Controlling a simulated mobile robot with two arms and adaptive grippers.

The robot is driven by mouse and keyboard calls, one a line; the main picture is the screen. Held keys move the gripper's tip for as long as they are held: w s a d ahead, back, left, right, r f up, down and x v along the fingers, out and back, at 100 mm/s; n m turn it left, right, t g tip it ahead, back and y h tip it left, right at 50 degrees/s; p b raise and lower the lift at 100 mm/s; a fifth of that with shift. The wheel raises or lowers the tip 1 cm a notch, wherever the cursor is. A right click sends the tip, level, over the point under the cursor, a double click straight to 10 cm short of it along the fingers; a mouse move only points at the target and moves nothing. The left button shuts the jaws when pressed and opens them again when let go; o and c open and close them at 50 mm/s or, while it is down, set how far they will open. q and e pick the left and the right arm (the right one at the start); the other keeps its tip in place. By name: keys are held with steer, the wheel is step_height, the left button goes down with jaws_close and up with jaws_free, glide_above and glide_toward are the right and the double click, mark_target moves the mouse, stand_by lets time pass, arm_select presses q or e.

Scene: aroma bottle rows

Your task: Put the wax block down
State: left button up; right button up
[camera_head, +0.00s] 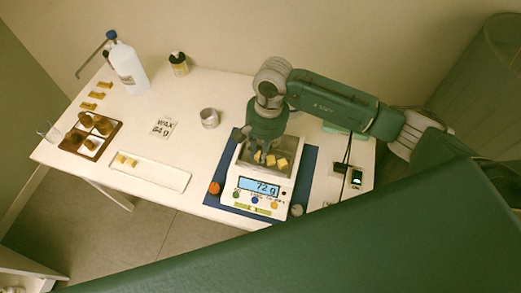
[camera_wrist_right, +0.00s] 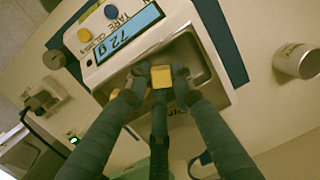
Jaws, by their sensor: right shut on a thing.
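My right gripper (camera_head: 262,152) reaches down over the pan (camera_head: 242,160) of the digital scale (camera_head: 239,194). It is shut on a yellow wax block (camera_wrist_right: 162,77), which shows between its fingertips (camera_wrist_right: 158,88) in the wrist view. The block is at the pan; whether it touches the pan floor I cannot tell. Other yellow wax blocks (camera_head: 282,163) lie on the pan, partly hidden by the fingers. The scale display (camera_head: 258,188) reads 72 g. A card (camera_head: 164,128) reads WAX 84 g. My left gripper is not in view.
A white tray (camera_head: 165,178) with two small wax blocks (camera_head: 121,159) lies left of the scale. A metal cup (camera_head: 209,118), a brown rack of bottles (camera_head: 103,151), a wash bottle (camera_head: 127,66) and a dark bottle (camera_head: 178,64) stand on the table. A small box with a green display (camera_head: 356,178) is right.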

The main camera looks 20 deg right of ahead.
steer(key=shift+f, duration=0.15)
steer(key=o, duration=0.5)
steer(key=shift+c, duration=0.2)
steer(key=shift+r, duration=0.35)
step_height(320, 180, up, 12)
steer(key=d+b, duration=0.1)
steer(key=b, duration=0.2)
steer(key=shift+w+d+f+b, duration=0.15)
steer(key=shift+w+d+b, duration=0.1)
steer(key=shift+b, duration=0.15)
